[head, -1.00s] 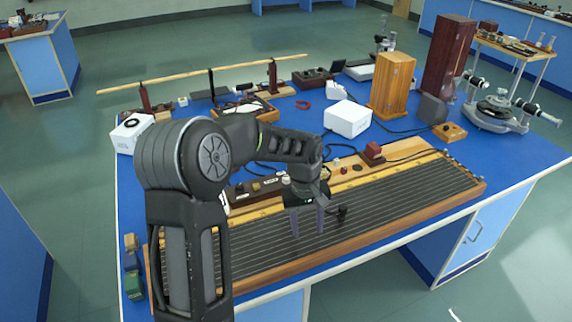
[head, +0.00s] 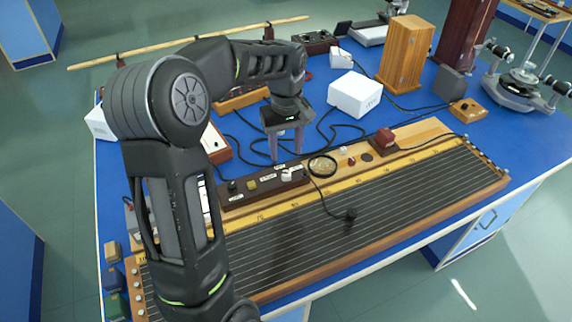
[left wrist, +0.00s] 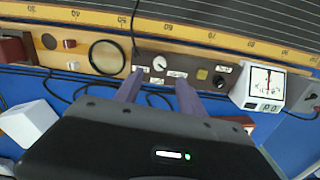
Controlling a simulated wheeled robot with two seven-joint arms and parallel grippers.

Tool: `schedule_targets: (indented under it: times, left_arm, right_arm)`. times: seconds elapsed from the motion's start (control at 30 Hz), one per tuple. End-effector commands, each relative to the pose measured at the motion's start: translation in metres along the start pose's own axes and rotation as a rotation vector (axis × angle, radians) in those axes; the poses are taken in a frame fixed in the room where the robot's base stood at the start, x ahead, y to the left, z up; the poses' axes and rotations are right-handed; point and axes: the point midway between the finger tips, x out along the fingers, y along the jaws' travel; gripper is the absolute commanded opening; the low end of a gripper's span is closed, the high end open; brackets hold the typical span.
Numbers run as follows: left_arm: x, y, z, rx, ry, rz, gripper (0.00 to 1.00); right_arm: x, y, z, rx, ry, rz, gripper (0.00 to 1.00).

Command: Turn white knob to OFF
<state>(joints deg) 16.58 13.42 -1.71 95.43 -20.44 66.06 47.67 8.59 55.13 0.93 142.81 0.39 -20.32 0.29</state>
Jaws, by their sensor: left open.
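The white knob (head: 287,174) stands on a dark brown control strip (head: 240,190) along the back edge of the long wired board. In the left wrist view the white knob (left wrist: 159,63) shows beyond my fingertips, with small white labels around it. The label text is too small to read surely. My left gripper (head: 286,157) is open and empty, fingers pointing down, above and just behind the knob. In the left wrist view the gripper (left wrist: 159,80) has its two purple-grey fingers apart, with the knob between their lines and not touched.
A black knob (left wrist: 218,82) and a yellowish button (left wrist: 202,74) share the strip. A round black ring (head: 322,164) lies beside it. A white box (head: 355,94) and loose black cables lie behind. A meter box (left wrist: 262,87) stands at the strip's other end.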

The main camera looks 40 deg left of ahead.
Motion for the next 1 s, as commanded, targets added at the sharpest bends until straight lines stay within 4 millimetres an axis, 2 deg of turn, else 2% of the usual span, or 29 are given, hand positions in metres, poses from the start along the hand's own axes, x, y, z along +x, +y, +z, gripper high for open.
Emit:
schedule_targets:
  times: [0.17,0.27,0.6,0.7,1.0]
  left_arm:
    - [0.005,0.000,0.000,0.000,-0.001,-0.001,0.47]
    - [0.015,0.000,0.001,0.001,-0.003,-0.003,0.47]
    - [0.065,0.000,0.000,0.000,-0.003,-0.001,0.47]
    - [0.074,0.000,0.000,0.000,-0.001,0.000,0.47]
    - [0.078,0.000,0.000,0.001,0.000,0.001,0.47]
  right_arm:
    - [-0.001,-0.001,0.000,-0.001,0.000,0.000,0.42]
    - [-0.003,-0.001,0.000,0.000,0.000,0.000,0.42]
    - [-0.011,-0.004,0.001,0.002,-0.003,0.003,0.42]
    - [-0.012,-0.004,0.001,0.002,-0.003,0.004,0.42]
    - [-0.012,-0.004,0.001,0.002,-0.003,0.004,0.42]
